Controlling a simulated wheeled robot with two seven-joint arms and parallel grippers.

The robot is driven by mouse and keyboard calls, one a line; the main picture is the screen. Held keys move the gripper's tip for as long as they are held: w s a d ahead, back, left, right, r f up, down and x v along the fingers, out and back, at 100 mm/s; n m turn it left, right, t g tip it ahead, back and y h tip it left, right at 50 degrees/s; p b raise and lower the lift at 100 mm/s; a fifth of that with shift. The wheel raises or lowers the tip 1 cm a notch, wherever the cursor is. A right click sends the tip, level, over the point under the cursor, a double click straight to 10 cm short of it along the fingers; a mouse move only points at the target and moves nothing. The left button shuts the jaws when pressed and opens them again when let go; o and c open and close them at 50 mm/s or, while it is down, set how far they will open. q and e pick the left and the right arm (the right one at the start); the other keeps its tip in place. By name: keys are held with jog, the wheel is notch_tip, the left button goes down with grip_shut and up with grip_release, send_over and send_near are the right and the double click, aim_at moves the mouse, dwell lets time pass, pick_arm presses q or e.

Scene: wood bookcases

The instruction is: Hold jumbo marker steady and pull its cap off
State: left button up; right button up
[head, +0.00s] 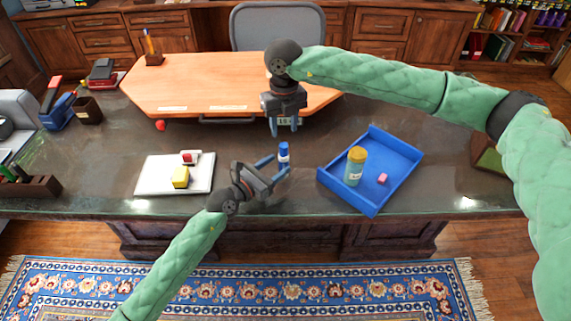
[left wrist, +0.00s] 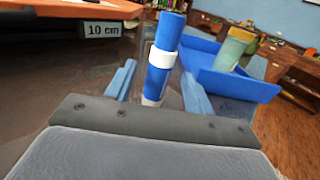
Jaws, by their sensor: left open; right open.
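The blue jumbo marker (head: 284,153) stands upright on the dark desk. In the left wrist view the marker (left wrist: 162,58) shows a blue upper part, a white band, a blue body and a white lower end. My left gripper (head: 275,167) is low over the desk, open, with its fingers pointing at the marker. In the left wrist view the marker appears between the two fingers, with gaps beside it; I cannot tell how deep it is between them. My right gripper (head: 284,127) is open and empty, pointing down above and behind the marker.
A blue tray (head: 399,150) at the right holds a yellow-lidded jar (head: 355,165) and a pink block (head: 382,178). A white tray (head: 150,176) at the left holds a yellow block (head: 181,177) and a red-and-white item (head: 190,157). An orange desktop (head: 200,81) lies behind.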

aim_at(280, 163)
pick_arm(q)
jog(key=shift+x, duration=1.2)
jog(key=shift+w+d, duration=0.3)
pick_arm(e)
jog(key=shift+a, duration=0.1)
pick_arm(q)
jog(key=shift+w+d, duration=0.15)
